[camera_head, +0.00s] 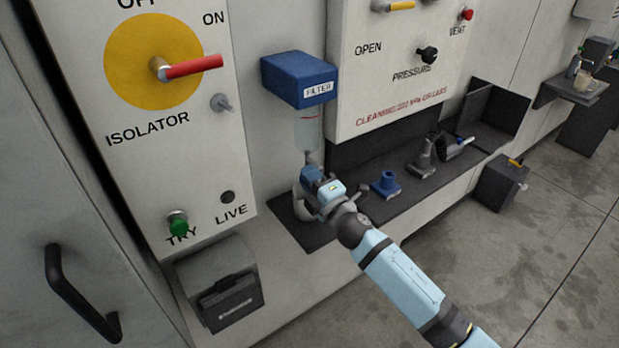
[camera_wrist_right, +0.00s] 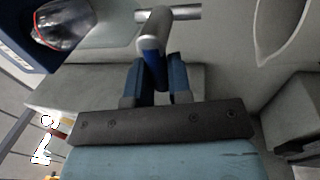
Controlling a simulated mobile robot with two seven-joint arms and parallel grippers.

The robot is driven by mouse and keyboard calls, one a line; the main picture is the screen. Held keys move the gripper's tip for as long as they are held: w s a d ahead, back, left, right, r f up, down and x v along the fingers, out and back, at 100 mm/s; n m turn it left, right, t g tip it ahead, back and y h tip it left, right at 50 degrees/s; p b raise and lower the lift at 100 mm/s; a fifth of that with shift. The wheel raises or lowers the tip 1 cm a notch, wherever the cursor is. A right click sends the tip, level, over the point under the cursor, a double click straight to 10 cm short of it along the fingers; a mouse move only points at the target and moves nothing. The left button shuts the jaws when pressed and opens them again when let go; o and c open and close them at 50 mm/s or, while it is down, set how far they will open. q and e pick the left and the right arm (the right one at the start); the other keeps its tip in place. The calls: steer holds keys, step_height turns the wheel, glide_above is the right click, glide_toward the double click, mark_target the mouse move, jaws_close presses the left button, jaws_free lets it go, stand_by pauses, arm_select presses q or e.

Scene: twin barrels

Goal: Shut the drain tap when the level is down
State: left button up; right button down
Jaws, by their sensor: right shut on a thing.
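The filter has a blue head (camera_head: 300,80) marked FILTER and a clear bowl (camera_head: 308,130) below it. The bowl looks pale, and I cannot make out a liquid level in it. In the right wrist view the drain tap shows as a grey rounded lever (camera_wrist_right: 152,42) on a metal stem. My right gripper (camera_head: 318,182) is under the bowl, and its blue fingers are shut on the lever, as the right wrist view shows (camera_wrist_right: 156,76). The gripper hides the tap in the head view. My left gripper is out of view.
A pale cup (camera_head: 300,208) stands on the dark shelf (camera_head: 310,233), partly behind my right gripper. A blue fitting (camera_head: 385,183) and grey handled tools (camera_head: 425,158) sit further right. The isolator panel (camera_head: 150,130) is at left, with its red handle by ON.

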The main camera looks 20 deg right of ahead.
steer(key=c, duration=1.1)
jaws_free()
steer(key=b+v, duration=0.2)
steer(key=v, duration=1.2)
steer(key=shift+w, duration=0.1)
steer(key=s+f+m+g+h+p, duration=0.1)
steer(key=s+f+m+g+p, duration=0.1)
steer(key=s+m, duration=0.4)
steer(key=s+f+m+g+h+p, duration=0.1)
steer(key=s+f+m+g+p, duration=0.2)
steer(key=s+f+m+p, duration=0.2)
steer(key=s+a+f+m+g+h+p, duration=0.1)
steer(key=s+f+m+g+p, duration=0.2)
steer(key=s+f+m, duration=0.4)
steer(key=shift+s+m+h+p, duration=0.4)
steer(key=shift+s+m, duration=0.1)
steer(key=shift+s, duration=1.05)
